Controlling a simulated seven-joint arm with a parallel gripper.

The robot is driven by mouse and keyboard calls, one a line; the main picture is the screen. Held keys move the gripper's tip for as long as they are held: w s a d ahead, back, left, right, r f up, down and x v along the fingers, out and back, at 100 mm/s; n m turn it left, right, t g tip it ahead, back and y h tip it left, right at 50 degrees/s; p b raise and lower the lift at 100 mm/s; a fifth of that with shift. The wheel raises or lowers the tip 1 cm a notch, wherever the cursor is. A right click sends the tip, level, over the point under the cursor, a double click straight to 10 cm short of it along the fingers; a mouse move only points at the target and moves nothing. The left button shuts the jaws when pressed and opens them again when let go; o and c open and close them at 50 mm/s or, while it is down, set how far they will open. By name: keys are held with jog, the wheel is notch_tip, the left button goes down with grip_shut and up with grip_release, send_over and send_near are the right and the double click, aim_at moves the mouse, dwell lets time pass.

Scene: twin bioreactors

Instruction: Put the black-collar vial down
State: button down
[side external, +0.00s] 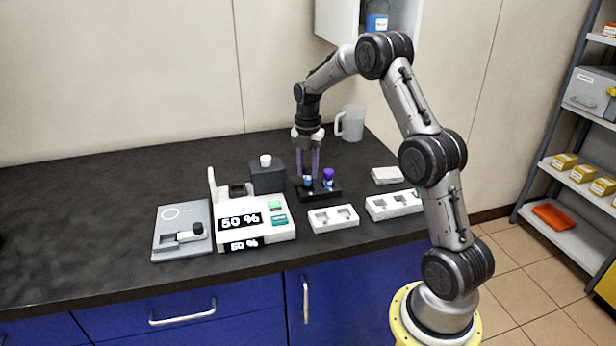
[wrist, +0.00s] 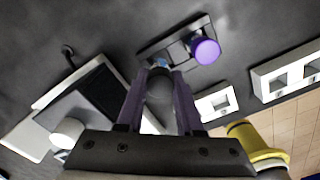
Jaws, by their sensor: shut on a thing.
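My gripper (side external: 308,181) points straight down with its purple fingers at the left part of the small black rack (side external: 334,193). In the wrist view the fingers (wrist: 160,80) are shut on the black-collar vial (wrist: 160,86), which shows as a dark round top with a bit of blue beyond it. In the side view only a small bluish part shows between the fingertips. The vial looks upright at the rack's left slot; I cannot tell whether its bottom touches. A purple-capped vial (side external: 328,177) stands in the rack just right of my gripper; it also shows in the wrist view (wrist: 206,50).
A white device with "50 %" displays (side external: 254,236) and a black block with a white cap (side external: 267,177) stand left. A grey device with a black-capped item (side external: 180,215) is farther left. White slotted holders (side external: 333,218) lie in front and right. A mug (side external: 351,123) stands behind.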

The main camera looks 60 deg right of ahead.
jog(key=shift+f, duration=1.25)
jog(key=shift+s+f, duration=0.1)
jog(key=c, duration=0.6)
grip_release()
jog(key=shift+o, duration=0.2)
